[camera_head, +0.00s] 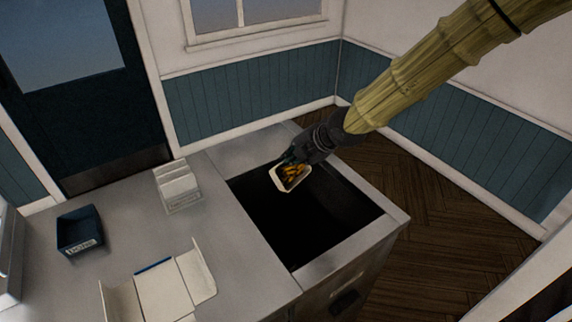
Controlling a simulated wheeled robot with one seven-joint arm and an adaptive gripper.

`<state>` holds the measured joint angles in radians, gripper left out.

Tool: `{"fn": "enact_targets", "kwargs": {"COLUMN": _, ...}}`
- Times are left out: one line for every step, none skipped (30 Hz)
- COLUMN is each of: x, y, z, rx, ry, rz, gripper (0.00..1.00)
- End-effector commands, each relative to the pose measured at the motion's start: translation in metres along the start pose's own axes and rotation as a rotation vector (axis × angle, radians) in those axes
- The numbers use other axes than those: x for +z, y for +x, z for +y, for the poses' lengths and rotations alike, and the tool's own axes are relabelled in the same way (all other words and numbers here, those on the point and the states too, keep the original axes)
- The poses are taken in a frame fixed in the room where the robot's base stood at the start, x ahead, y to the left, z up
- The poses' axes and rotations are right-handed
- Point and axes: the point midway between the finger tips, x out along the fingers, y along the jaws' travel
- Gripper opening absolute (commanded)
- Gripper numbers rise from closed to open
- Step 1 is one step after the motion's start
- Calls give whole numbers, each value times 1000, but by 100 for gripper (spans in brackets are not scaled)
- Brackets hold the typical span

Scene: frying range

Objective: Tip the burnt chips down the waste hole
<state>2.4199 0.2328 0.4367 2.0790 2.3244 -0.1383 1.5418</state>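A small white tray (279,183) holds the chips (293,173), which look yellow-orange with dark patches. My gripper (290,160) is at the tray's far edge and appears shut on it, though the fingertips are dark and partly hidden. The tray is held above the dark square waste hole (310,225), near its far side, and looks slightly tilted toward the camera. The chips are still in the tray. The inside of the hole is black and its bottom cannot be seen.
On the grey counter (228,262) left of the hole stand a white holder (178,188) with upright pieces, a dark blue labelled box (80,232) and an open white folded carton (165,287). A metal rim (355,250) surrounds the hole. Wooden floor lies beyond.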

Motion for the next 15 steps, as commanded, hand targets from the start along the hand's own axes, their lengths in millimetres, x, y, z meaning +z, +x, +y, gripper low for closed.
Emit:
{"fn": "enact_targets", "kwargs": {"x": 0, "y": 2, "z": -4, "rx": 14, "ry": 0, "rz": 0, "gripper": 0}}
{"fn": "enact_targets", "kwargs": {"x": 0, "y": 2, "z": -4, "rx": 24, "ry": 1, "rz": 0, "gripper": 0}}
{"fn": "enact_targets", "kwargs": {"x": 0, "y": 1, "z": -5, "rx": 36, "ry": 1, "rz": 0, "gripper": 0}}
{"fn": "enact_targets", "kwargs": {"x": 0, "y": 1, "z": -6, "rx": 45, "ry": 2, "rz": 0, "gripper": 0}}
{"fn": "enact_targets", "kwargs": {"x": 0, "y": 0, "z": -6, "rx": 53, "ry": 2, "rz": 0, "gripper": 0}}
{"fn": "enact_targets", "kwargs": {"x": 0, "y": 0, "z": -6, "rx": 66, "ry": 1, "rz": 0, "gripper": 0}}
{"fn": "enact_targets", "kwargs": {"x": 0, "y": 0, "z": -6, "rx": 75, "ry": 1, "rz": 0, "gripper": 0}}
{"fn": "enact_targets", "kwargs": {"x": 0, "y": -1, "z": -7, "rx": 84, "ry": 1, "rz": -1, "gripper": 0}}
{"fn": "enact_targets", "kwargs": {"x": 0, "y": -2, "z": -7, "rx": 96, "ry": 1, "rz": -1, "gripper": 0}}
{"fn": "enact_targets", "kwargs": {"x": 0, "y": -2, "z": -8, "rx": 105, "ry": 1, "rz": 0, "gripper": 0}}
{"fn": "enact_targets", "kwargs": {"x": 0, "y": -3, "z": -8, "rx": 115, "ry": 1, "rz": 0, "gripper": 0}}
{"fn": "enact_targets", "kwargs": {"x": 0, "y": -3, "z": -9, "rx": 126, "ry": 1, "rz": 0, "gripper": 0}}
{"fn": "enact_targets", "kwargs": {"x": 0, "y": -4, "z": -10, "rx": 135, "ry": 0, "rz": 0, "gripper": 0}}
{"fn": "enact_targets", "kwargs": {"x": 0, "y": -4, "z": -10, "rx": 144, "ry": 0, "rz": 0, "gripper": 0}}
{"fn": "enact_targets", "kwargs": {"x": 0, "y": -5, "z": -10, "rx": 157, "ry": 1, "rz": 0, "gripper": 0}}
